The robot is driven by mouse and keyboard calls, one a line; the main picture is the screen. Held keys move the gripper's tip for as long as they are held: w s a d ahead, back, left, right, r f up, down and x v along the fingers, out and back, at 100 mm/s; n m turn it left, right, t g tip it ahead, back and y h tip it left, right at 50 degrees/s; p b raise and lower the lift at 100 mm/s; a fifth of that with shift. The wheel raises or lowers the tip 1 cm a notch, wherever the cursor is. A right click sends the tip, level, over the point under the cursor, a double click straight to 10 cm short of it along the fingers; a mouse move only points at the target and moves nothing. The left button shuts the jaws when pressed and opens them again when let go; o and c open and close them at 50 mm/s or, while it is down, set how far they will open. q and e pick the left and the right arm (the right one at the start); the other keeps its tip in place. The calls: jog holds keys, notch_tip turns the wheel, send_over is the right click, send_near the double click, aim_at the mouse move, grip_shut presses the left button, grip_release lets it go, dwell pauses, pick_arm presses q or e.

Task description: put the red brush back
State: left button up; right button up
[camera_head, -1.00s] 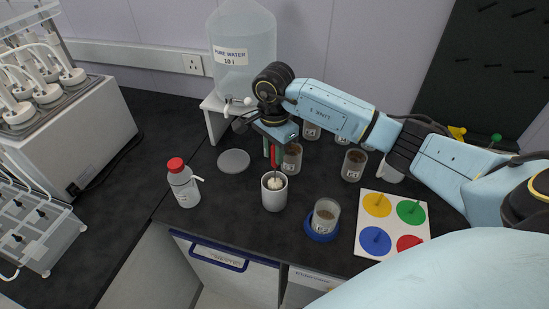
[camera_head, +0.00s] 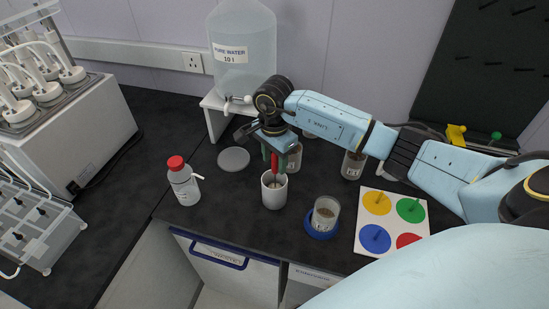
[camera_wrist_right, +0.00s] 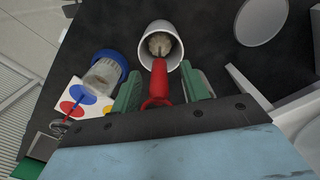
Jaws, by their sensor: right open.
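The red brush (camera_head: 275,164) stands handle up in a white cup (camera_head: 274,193) on the dark bench. In the right wrist view the red handle (camera_wrist_right: 158,82) runs from between my fingers to pale bristles (camera_wrist_right: 159,43) inside the white cup (camera_wrist_right: 171,63). My right gripper (camera_head: 274,160) is just above the cup, pointing down. Its green fingers are open, one on each side of the handle; they also show in the right wrist view (camera_wrist_right: 162,90). My left gripper is not in view.
A jar on a blue ring (camera_head: 322,217) and a board with coloured discs (camera_head: 392,243) stand right of the cup. A red-capped bottle (camera_head: 183,183) is left. Behind are a grey disc (camera_head: 233,159), more jars (camera_head: 353,165) and a water tank (camera_head: 243,60).

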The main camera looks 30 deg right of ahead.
jog(key=shift+r, duration=0.1)
jog(key=shift+r, duration=0.2)
notch_tip(320, 180, up, 12)
jog(key=shift+f+b, duration=0.1)
jog(key=shift+b, duration=0.8)
